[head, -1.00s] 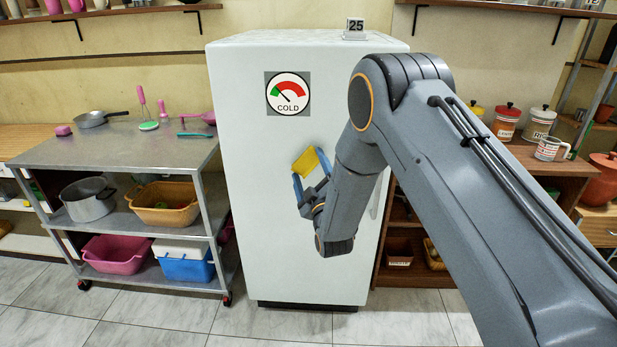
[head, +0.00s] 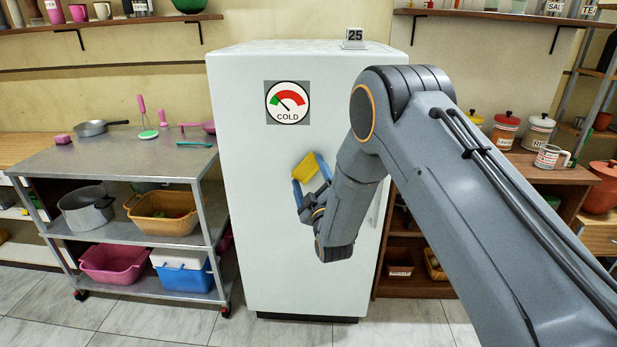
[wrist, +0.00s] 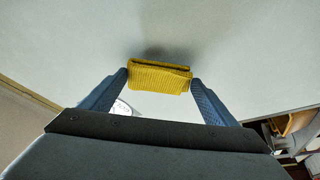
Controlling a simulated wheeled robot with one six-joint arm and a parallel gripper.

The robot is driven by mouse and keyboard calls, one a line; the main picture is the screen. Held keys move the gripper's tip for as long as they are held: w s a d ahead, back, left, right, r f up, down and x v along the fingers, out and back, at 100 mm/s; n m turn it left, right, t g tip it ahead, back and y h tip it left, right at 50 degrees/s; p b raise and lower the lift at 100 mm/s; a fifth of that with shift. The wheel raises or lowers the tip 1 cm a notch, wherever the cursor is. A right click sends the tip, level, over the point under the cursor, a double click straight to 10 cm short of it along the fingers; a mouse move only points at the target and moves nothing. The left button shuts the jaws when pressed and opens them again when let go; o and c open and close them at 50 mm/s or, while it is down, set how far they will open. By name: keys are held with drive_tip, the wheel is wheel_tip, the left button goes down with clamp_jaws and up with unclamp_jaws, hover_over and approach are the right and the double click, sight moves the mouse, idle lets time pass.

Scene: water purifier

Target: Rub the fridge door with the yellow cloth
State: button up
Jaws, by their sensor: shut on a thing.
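The white fridge (head: 265,200) stands upright in the middle of the head view, its door facing me, with a round COLD dial (head: 288,102) on its upper part. My gripper (head: 309,174) is in front of the middle of the door. It is shut on the folded yellow cloth (head: 305,168), which sits between its two blue fingertips. In the wrist view the yellow ribbed cloth (wrist: 135,76) is held at the fingertips against the pale door surface (wrist: 230,40), with a dark shadow just beside it. I cannot tell for sure whether the cloth touches the door.
A metal trolley (head: 120,158) with pots and tubs stands left of the fridge. A wooden shelf unit (head: 520,165) with canisters stands to the right, partly behind my arm. A small block marked 25 (head: 354,38) is on the fridge top. Tiled floor in front is clear.

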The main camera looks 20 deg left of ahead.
drive_tip(key=shift+w+a+b, duration=0.15)
drive_tip(key=shift+w+b, duration=0.4)
drive_tip(key=shift+w, duration=0.35)
drive_tip(key=d, duration=0.2)
drive_tip(key=w+d, duration=0.1)
drive_tip(key=shift+d, duration=0.4)
idle(0.3)
drive_tip(key=shift+s+a+r+b, duration=0.1)
drive_tip(key=shift+s+a+b, duration=0.1)
drive_tip(key=shift+a, duration=0.55)
drive_tip(key=shift+s+a+r+b, duration=0.1)
drive_tip(key=shift+a+b, duration=0.1)
drive_tip(key=shift+a, duration=0.5)
drive_tip(key=shift+s+a+r+b, duration=0.1)
drive_tip(key=shift+s+a+b, duration=0.1)
drive_tip(key=shift+a, duration=0.55)
